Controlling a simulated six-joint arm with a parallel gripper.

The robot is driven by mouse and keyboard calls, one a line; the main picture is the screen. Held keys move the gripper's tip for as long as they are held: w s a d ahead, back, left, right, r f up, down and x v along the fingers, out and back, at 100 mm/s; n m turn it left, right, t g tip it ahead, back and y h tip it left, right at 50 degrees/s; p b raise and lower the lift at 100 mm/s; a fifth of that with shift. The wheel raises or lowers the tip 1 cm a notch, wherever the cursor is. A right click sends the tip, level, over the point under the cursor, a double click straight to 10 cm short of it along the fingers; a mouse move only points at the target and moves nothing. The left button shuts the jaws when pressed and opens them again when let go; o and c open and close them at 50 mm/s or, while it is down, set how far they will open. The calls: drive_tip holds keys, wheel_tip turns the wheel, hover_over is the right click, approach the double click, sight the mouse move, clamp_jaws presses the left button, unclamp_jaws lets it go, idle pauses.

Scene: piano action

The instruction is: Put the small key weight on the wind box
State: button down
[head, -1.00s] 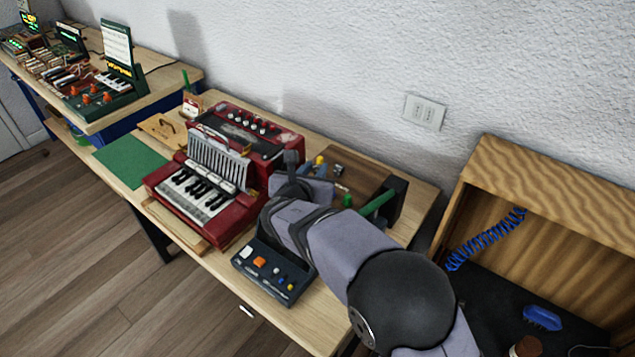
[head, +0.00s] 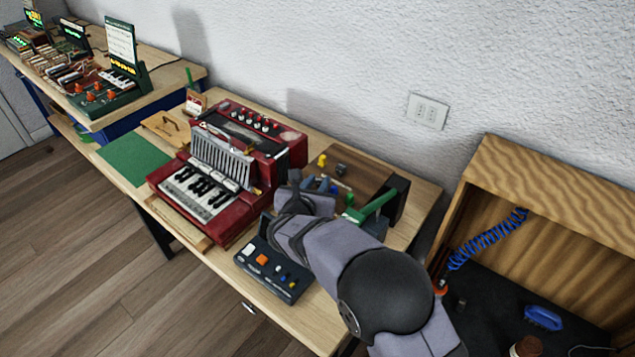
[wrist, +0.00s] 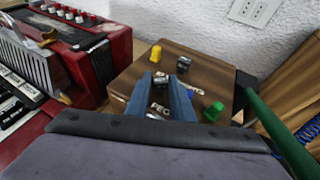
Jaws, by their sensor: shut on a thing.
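My gripper (wrist: 161,84) has blue fingers shut on a small grey metal piece (wrist: 158,77), which I take for the small key weight; the fingers partly hide it. They are over the front part of a brown wooden box (wrist: 128,83) with partly hidden lettering. Whether the piece touches the box I cannot tell. In the head view, my gripper (head: 335,187) is at the front of this box (head: 372,175), and the held piece is not clear. A darker grey block (wrist: 184,64) and a yellow peg (wrist: 155,53) stand farther back on the box. No readable label marks a wind box.
A red keyboard instrument with bellows (head: 245,128) stands left of my gripper. A green peg (wrist: 213,112) and a green bar (head: 378,202) on a dark stand are to the right. A dark control box (head: 272,272) lies in front. A green mat (head: 133,158) is clear.

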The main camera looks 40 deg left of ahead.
drive_tip(key=shift+f+b, duration=0.25)
drive_tip(key=shift+b, duration=0.05)
drive_tip(key=c, duration=1.8)
unclamp_jaws()
drive_tip(key=shift+r, duration=0.1)
drive_tip(key=shift+r+p, duration=0.2)
drive_tip(key=shift+p, duration=0.2)
drive_tip(key=b+v, duration=0.2)
drive_tip(key=v, duration=1)
drive_tip(key=shift+r+b, duration=0.1)
drive_tip(key=shift+b, duration=0.2)
drive_tip(key=shift+w, duration=0.1)
